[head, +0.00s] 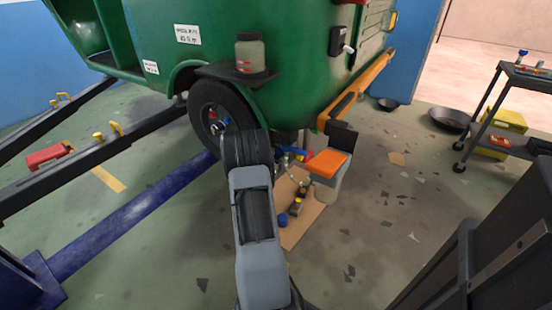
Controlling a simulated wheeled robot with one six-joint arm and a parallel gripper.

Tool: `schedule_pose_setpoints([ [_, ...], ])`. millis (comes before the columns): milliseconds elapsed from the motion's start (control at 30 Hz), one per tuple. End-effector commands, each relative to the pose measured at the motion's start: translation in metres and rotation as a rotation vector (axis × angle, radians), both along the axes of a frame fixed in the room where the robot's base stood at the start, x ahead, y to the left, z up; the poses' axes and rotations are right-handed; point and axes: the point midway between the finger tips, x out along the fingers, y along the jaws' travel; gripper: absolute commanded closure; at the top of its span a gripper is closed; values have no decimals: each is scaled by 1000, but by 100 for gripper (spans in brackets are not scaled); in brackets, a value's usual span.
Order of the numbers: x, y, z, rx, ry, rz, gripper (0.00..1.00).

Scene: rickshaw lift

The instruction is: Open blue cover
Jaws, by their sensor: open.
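Small blue parts show in several places, and I cannot tell for sure which is the blue cover. One blue part (291,153) is low beside the green body, just right of my arm, next to a red part. A small blue piece (283,219) is on the brown sheet on the floor. Another blue bit (217,127) shows at the wheel hub. My arm rises from the bottom centre and bends in front of the wheel. Its far end is hidden behind the arm, so I cannot make out my gripper's fingers.
The green rickshaw body (290,60) on its wheel (208,107) fills the top. An orange-topped container (327,164) stands by the brown sheet (296,235). Blue and dark lift beams (130,222) cross the left. A dark cart (500,110) stands right. Speckled floor is clear between.

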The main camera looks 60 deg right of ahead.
Motion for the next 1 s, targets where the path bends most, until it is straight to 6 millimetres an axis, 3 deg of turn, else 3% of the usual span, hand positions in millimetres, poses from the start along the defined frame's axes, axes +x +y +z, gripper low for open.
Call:
schedule_pose_setpoints([
  [200, 0, 0, 0, 0, 0, 0, 37],
  [833, 0, 0, 0, 1, 0, 0, 98],
  [1000, 0, 0, -1, -1, 0, -1, 100],
])
